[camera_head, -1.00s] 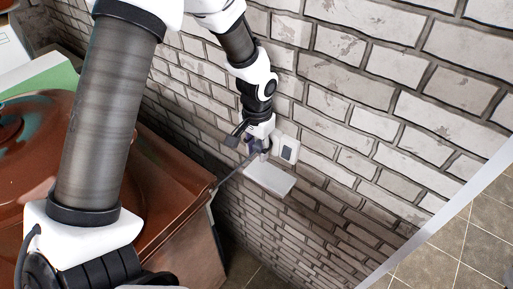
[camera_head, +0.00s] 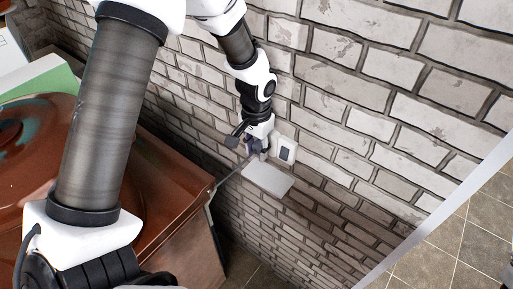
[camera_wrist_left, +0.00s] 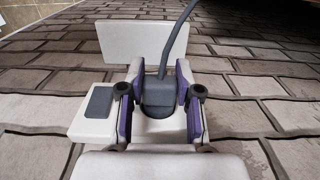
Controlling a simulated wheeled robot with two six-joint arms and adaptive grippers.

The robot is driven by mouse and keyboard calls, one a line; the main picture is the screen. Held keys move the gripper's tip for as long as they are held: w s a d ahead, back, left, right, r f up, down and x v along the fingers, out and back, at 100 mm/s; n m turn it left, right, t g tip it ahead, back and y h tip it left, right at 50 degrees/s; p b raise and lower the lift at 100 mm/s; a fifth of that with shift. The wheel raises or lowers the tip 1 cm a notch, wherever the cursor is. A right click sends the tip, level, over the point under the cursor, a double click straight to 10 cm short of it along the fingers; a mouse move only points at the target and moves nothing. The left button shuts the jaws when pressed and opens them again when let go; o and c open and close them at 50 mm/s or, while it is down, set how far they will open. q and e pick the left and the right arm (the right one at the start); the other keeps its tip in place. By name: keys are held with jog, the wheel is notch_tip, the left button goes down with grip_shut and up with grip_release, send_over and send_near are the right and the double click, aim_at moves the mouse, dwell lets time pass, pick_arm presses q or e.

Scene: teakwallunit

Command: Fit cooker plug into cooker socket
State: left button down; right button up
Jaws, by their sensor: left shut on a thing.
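My left gripper (camera_head: 258,148) is at the brick wall, beside the dark switch of the white cooker socket (camera_head: 286,151). In the left wrist view the gripper (camera_wrist_left: 161,104) has its purple-lined fingers shut on the grey cooker plug (camera_wrist_left: 158,92), with a grey cable leaving it. The white socket plate with its grey switch (camera_wrist_left: 97,103) lies behind and left of the fingers there. The plug is over the plate, but the fingers hide the contact, so I cannot tell whether it is seated. My right gripper is not in view.
A white rectangular panel (camera_head: 268,179) is on the wall just below the socket. The cable (camera_head: 229,176) runs down left toward the brown cooker (camera_head: 185,240). Brick wall (camera_head: 370,140) is clear to the right.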

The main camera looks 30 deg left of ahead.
pick_arm(q)
jog(key=shift+w+r+p, duration=0.1)
jog(key=shift+w+p, duration=0.15)
jog(key=shift+p, duration=0.05)
dwell(0.4)
jog(key=c, duration=0.9)
grip_release()
jog(key=shift+o, duration=0.9)
jog(key=shift+w, duration=0.1)
notch_tip(320, 180, up, 12)
